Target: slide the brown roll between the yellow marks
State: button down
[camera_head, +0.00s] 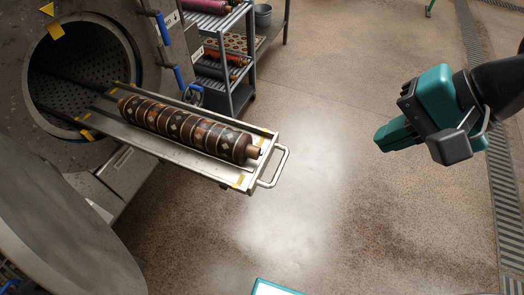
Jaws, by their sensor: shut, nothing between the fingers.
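The brown roll (190,131), patterned with light diamonds and dark bands, lies lengthwise on a pulled-out metal tray (205,165). A thin core end (254,152) sticks out at its near right end. Yellow marks show on the tray near its outer end, at the near edge (238,182) and at the far edge (262,132). More yellow marks (86,116) sit at the tray's inner end by the drum opening. My gripper (379,142), teal and grey, hangs in the air at the right, well apart from the roll and tray. It is shut and empty.
The tray has a bar handle (277,168) at its outer end. It extends from a round perforated drum (75,75) with a large open door (60,225) at lower left. A grey rack (228,65) with rolled rugs stands behind. The floor between tray and gripper is clear.

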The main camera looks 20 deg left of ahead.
jog(key=w+a+f+m+y+b, duration=0.1)
jog(key=w+a+f+m, duration=0.1)
jog(key=a+f+m, duration=0.35)
jog(key=w+a+f+m+y, duration=0.1)
jog(key=w+a+f+m, duration=0.1)
jog(key=f+m, duration=0.6)
jog(key=m+t, duration=0.1)
jog(key=m, duration=0.1)
send_near(259, 151)
notch_tip(259, 151, down, 5)
jog(key=a, duration=0.3)
jog(key=shift+w+a+f+p, duration=0.2)
jog(key=shift+a+f+p, duration=0.15)
jog(key=shift+a, duration=0.3)
jog(key=shift+w+a+r, duration=0.1)
